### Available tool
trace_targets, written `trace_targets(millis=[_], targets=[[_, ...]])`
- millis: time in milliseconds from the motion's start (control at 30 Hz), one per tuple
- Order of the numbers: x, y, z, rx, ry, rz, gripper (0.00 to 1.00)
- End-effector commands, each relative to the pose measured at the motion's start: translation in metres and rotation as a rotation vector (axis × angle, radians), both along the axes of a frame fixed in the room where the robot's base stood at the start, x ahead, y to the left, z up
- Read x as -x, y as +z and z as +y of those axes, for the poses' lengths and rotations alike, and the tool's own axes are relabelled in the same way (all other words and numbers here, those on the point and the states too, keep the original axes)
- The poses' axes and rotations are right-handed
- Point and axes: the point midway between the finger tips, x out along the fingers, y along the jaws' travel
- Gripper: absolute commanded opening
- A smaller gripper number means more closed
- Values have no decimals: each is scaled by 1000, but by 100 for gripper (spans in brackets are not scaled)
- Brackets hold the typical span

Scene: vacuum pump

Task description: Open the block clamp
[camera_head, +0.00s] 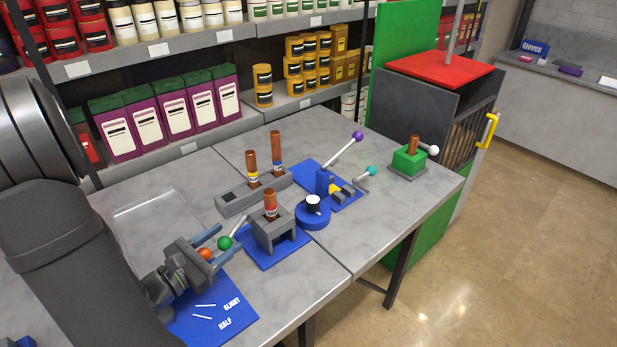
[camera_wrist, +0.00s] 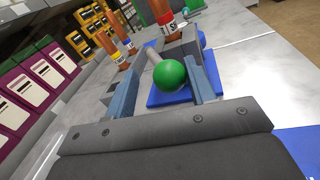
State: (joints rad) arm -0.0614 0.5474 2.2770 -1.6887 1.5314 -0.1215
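The block clamp (camera_head: 272,235) is a grey block on a blue base plate, with a brown red-labelled bottle (camera_head: 270,204) upright in it. Its lever ends in a green ball (camera_head: 225,243). In the wrist view the green ball (camera_wrist: 171,75) sits between the two blue fingers of my gripper (camera_wrist: 172,68), with a visible gap on the left and a narrower one on the right. My gripper (camera_head: 229,237) is open around the ball, left of the block. Part of the lever behind the ball is hidden in the wrist view.
An orange ball (camera_head: 205,254) shows right beside my gripper, above a blue board (camera_head: 215,308) marked SLIGHT and HALF. A grey rack (camera_head: 240,199) with two bottles stands behind the clamp. A round blue stand (camera_head: 313,213) and a purple-knobbed lever fixture (camera_head: 325,183) are to the right.

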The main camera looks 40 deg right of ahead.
Motion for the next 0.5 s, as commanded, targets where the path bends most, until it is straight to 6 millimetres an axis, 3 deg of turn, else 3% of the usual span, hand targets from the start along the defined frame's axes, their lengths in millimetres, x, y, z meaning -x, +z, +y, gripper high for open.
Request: trace_targets(millis=[500], targets=[[11,0,72,0,-3,0,50]])
